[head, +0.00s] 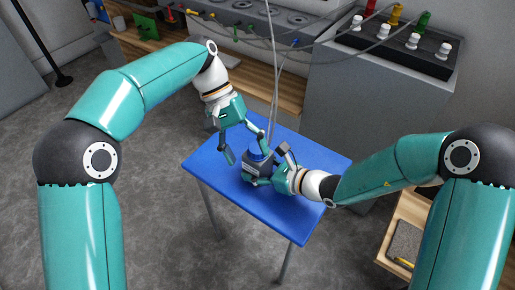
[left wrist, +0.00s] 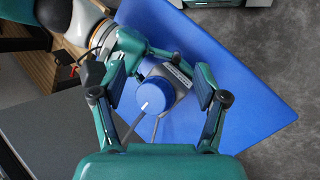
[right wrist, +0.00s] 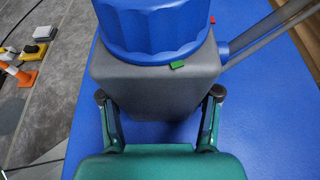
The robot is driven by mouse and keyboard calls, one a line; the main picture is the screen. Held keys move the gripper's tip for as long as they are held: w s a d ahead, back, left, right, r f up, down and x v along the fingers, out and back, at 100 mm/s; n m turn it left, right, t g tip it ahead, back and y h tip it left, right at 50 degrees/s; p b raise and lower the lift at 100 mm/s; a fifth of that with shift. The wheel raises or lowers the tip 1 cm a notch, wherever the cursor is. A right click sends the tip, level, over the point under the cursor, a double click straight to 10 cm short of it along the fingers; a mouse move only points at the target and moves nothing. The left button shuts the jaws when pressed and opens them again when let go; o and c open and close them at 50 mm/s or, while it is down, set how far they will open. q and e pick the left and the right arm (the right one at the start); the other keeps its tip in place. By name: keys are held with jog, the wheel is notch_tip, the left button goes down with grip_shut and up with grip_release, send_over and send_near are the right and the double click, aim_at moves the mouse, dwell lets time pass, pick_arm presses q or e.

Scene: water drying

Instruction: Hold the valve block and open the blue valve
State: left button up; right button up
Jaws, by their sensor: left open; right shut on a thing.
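The grey valve block (head: 257,166) stands on a small blue table (head: 308,160). The blue valve (head: 256,150) is a ribbed round knob on top of the block; a white mark shows on it in the left wrist view (left wrist: 155,97). My right gripper (right wrist: 160,112) is shut on the block from the right side, its fingers on either side of the grey body (right wrist: 150,90). My left gripper (left wrist: 161,90) is open above the block, with the blue valve between and below its spread fingers. In the head view my left gripper (head: 243,147) is just above and left of the valve.
Thin hoses run from the block up toward the back. A grey cabinet with a black panel of white knobs (head: 404,45) stands behind on the right. A wooden bench (head: 275,92) is behind the table. The table's front part is clear.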

aim_at(248, 149)
pick_arm(q)
jog(key=w+a+f+n+t+h, duration=0.15)
jog(key=a+n+t+h, duration=0.25)
jog(key=n+h, duration=0.45)
jog(key=a+f+n+t+h, duration=0.25)
jog(key=a+n+h, duration=0.25)
jog(key=n, duration=0.7)
jog(key=shift+t, duration=0.45)
jog(key=d, duration=0.4)
jog(key=w+d, duration=0.1)
jog(key=d, duration=0.2)
jog(key=w+d, duration=0.1)
jog(key=d, duration=0.3)
jog(key=shift+d+r, duration=0.2)
jog(key=shift+d, duration=0.15)
jog(key=c, duration=1.2)
jog(key=shift+o, duration=0.2)
